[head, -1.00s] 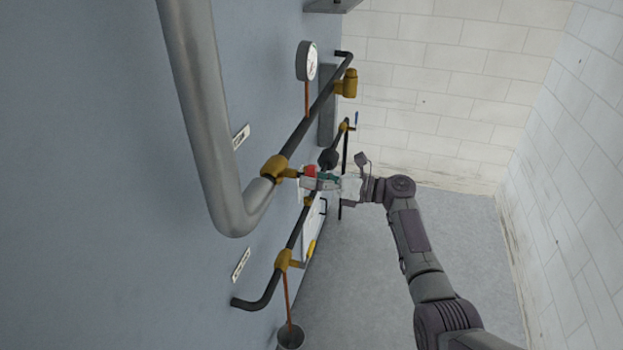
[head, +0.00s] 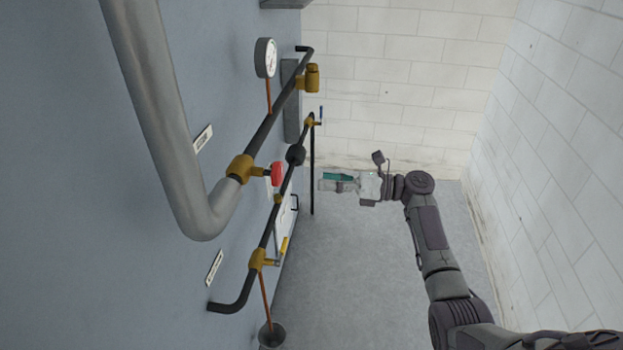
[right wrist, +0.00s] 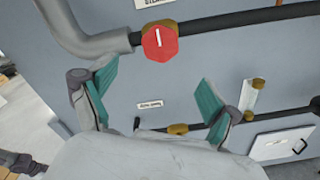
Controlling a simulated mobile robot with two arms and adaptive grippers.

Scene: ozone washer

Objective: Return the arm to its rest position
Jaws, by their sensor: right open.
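My right gripper (head: 326,183) is in the middle of the head view, to the right of the pipes and apart from them. In the right wrist view its two teal-padded fingers (right wrist: 157,92) are spread, with nothing between them. A red valve handle (head: 277,174) sits on a brass valve (head: 241,168) left of the gripper, with a gap between. The red handle also shows in the right wrist view (right wrist: 160,43), above the fingers. My right arm reaches in from the lower right. My left gripper is not in view.
A thick grey pipe (head: 157,110) and dark pipes run along the blue-grey panel (head: 60,200). A gauge (head: 265,58) is higher. Open floor (head: 350,270) lies below the gripper, before white block walls.

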